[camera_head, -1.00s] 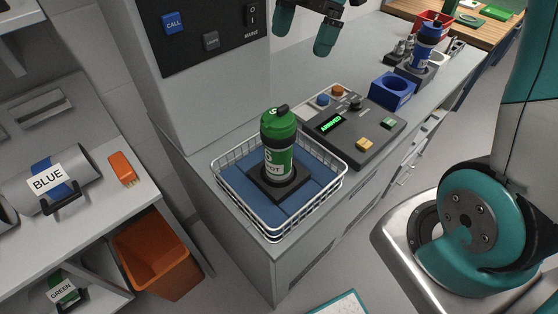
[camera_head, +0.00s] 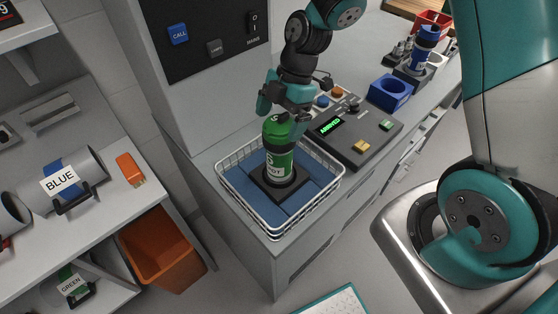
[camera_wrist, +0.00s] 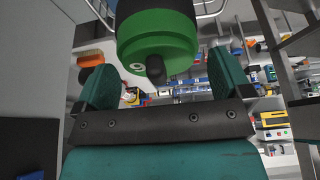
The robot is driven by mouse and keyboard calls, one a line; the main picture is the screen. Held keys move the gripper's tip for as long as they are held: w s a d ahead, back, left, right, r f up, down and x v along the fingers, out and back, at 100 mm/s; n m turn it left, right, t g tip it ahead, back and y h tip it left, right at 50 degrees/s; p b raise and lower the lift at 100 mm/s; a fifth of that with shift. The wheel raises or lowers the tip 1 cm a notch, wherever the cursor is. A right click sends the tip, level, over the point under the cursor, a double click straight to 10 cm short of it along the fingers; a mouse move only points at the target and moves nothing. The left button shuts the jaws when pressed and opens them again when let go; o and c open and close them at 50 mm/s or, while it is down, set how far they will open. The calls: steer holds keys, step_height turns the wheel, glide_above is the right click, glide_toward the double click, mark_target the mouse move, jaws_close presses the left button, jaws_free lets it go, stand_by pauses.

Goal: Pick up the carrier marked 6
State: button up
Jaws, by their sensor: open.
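My gripper (camera_head: 296,113) is open just above and behind the carrier's top in the head view. In the wrist view the carrier's green top (camera_wrist: 160,45) is close, beyond and between my two teal fingers (camera_wrist: 164,80). Contact between fingers and carrier cannot be made out. The fingers hide part of the cap in the head view.
A control panel (camera_head: 352,132) with a lit display is right of the basket. A blue holder (camera_head: 390,93) and a blue carrier (camera_head: 425,45) stand farther along the counter. A shelf with a carrier labelled BLUE (camera_head: 62,181) and an orange bin (camera_head: 160,250) are at the left.

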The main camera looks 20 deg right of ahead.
steer(key=shift+x, duration=1)
steer(key=shift+c, duration=0.3)
steer(key=c, duration=1)
steer(key=shift+r, duration=0.1)
steer(key=shift+c, duration=0.2)
